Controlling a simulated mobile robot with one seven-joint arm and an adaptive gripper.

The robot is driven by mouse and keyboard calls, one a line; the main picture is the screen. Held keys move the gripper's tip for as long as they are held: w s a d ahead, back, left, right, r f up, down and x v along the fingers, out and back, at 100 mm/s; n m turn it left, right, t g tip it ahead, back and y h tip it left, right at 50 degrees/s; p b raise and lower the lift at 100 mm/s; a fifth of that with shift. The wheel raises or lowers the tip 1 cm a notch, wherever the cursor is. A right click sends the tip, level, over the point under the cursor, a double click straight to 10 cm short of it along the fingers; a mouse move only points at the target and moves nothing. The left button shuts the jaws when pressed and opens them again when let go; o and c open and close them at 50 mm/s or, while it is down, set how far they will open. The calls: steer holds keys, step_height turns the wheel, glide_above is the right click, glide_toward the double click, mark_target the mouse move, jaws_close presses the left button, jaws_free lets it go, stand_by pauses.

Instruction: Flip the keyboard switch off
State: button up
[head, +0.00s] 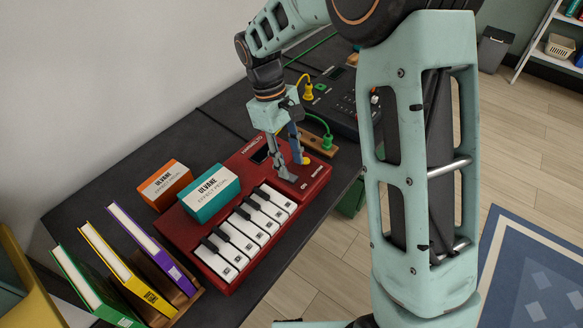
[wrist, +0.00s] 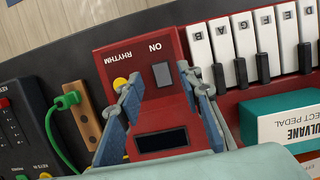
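The red keyboard (head: 222,177) lies on the dark table, its white and black keys facing the table's front edge. It also shows in the wrist view (wrist: 113,58). Its switch (wrist: 162,75) is a small dark grey rectangle beside the "ON" label; I cannot tell its tilt. In the head view the switch is hidden around my fingers. My gripper (head: 297,169) points down over the right end of the keyboard. In the wrist view my gripper (wrist: 158,79) is open and empty, with one fingertip on each side of the switch. Contact with the panel cannot be told.
A yellow knob (wrist: 120,83) sits by one fingertip. A teal pedal box (head: 211,194) and an orange one (head: 165,185) stand behind the keys. Several books (head: 147,250) stand at left. A black device (head: 335,105) and green cable (head: 327,137) lie right of the keyboard.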

steer(key=v, duration=0.9)
